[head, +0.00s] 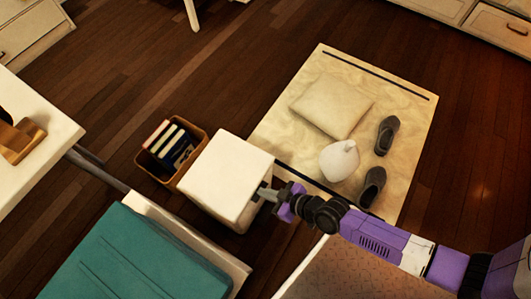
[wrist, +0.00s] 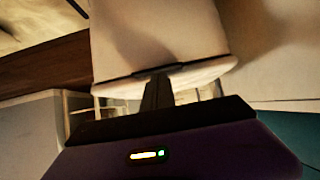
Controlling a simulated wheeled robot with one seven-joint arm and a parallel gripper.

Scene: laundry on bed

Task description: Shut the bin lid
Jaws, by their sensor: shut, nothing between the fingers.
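My gripper (head: 263,194) is at the bin's right side, close to the lid's edge. In the wrist view the shut fingers (wrist: 157,88) point at a dark edge line below a large pale surface (wrist: 155,30), probably the bin. Nothing is held. Whether the fingertips touch the bin is unclear.
A brown open box (head: 158,166) with several books stands just left of the bin. The teal bed (head: 130,260) lies below it. A beige rug (head: 290,140) with a cushion (head: 331,105), a white rounded object (head: 339,161) and grey shoes (head: 387,135) lies to the right.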

